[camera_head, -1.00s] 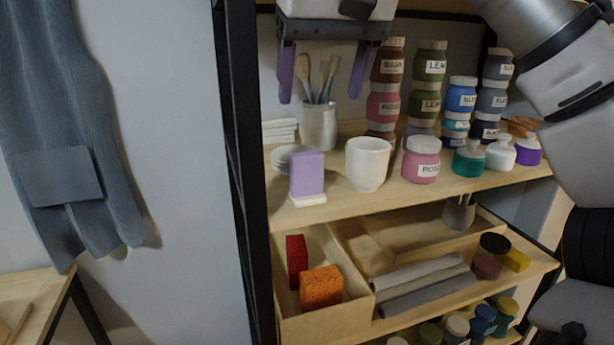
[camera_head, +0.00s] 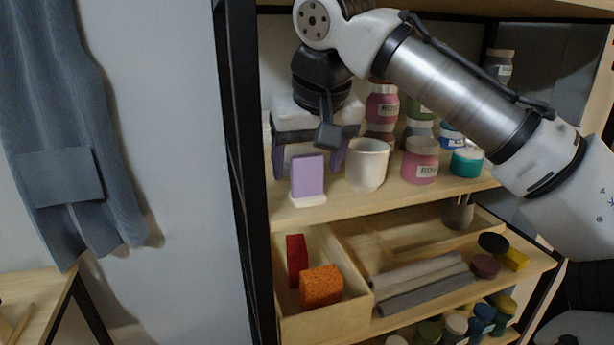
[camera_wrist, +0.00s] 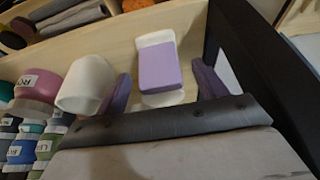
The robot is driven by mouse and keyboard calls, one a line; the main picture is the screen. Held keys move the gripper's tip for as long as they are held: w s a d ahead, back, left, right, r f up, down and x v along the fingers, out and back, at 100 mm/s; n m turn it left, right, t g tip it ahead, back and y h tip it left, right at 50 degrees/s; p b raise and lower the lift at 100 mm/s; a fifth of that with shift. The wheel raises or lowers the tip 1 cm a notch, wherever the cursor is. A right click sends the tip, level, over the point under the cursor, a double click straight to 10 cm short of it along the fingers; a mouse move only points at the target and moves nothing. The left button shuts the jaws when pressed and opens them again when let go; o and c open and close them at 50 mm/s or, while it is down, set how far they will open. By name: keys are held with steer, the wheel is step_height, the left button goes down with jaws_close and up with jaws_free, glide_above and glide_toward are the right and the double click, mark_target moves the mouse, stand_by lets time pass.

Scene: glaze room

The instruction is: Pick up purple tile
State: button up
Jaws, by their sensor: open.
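The purple tile (camera_head: 307,175) stands upright on a small white base (camera_head: 308,200) at the front left of the upper shelf. My gripper (camera_head: 306,168) is open, with its two purple fingers behind the tile as the head camera sees it, one to each side. In the wrist view, the tile (camera_wrist: 159,68) lies between the open fingers (camera_wrist: 160,88), with room on both sides. I cannot tell that either finger touches it.
A white cup (camera_head: 366,166) stands just right of the tile, close to one finger. A pink jar (camera_head: 420,160) and a teal jar (camera_head: 467,162) are farther right. The black shelf post (camera_head: 243,180) is close on the left. Below, a wooden bin (camera_head: 325,322) holds red and orange blocks.

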steer(key=c, duration=1.1)
steer(key=shift+r, duration=0.15)
